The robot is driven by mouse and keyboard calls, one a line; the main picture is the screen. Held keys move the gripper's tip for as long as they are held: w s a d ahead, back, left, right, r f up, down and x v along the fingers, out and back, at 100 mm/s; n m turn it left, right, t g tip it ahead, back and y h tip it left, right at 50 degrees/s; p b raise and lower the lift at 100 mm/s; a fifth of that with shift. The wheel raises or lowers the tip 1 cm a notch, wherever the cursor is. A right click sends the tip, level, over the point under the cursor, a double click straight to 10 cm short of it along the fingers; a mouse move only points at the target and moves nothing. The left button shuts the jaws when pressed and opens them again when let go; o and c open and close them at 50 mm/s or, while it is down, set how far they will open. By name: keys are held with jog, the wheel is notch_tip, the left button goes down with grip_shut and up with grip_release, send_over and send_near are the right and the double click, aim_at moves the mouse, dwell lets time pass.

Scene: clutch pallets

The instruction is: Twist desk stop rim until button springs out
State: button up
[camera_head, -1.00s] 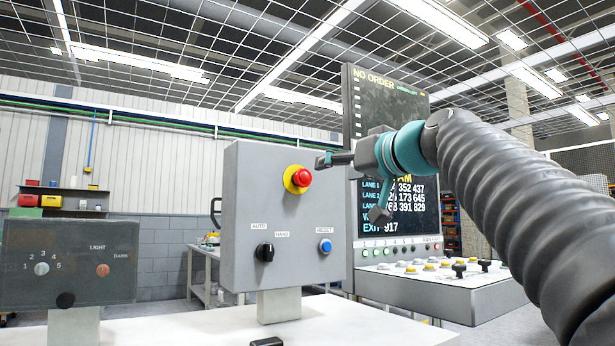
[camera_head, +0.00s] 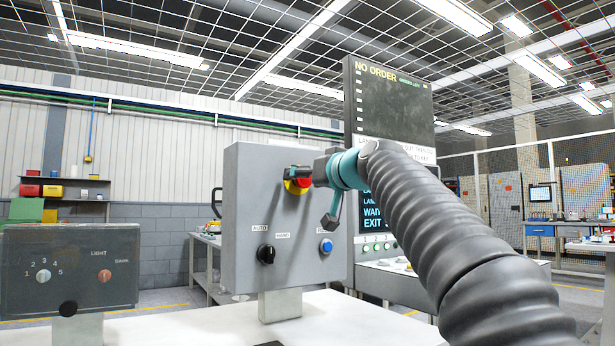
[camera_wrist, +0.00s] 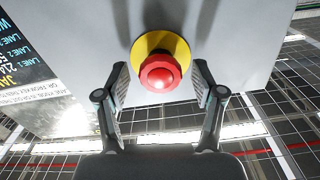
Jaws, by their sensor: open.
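The desk stop is a red mushroom button (camera_wrist: 160,73) on a yellow collar (camera_wrist: 178,42), set in the front of a grey control box (camera_head: 237,180). In the head view the red button (camera_head: 297,187) is partly covered by my gripper (camera_head: 298,173). In the wrist view my gripper (camera_wrist: 162,82) is open, with one finger on each side of the red button. A gap shows between the button and each finger there.
The box also has a black selector knob (camera_head: 265,254) and a blue reset button (camera_head: 326,246). A second panel with dials (camera_head: 68,265) stands at left. Both stand on a white desk (camera_head: 330,318). A display (camera_head: 392,105) stands behind my arm.

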jog(key=c, duration=1.2)
jog(key=shift+o, duration=0.2)
jog(key=shift+d+m+p, duration=0.1)
jog(key=shift+m+p, duration=0.95)
jog(key=shift+m, duration=2.55)
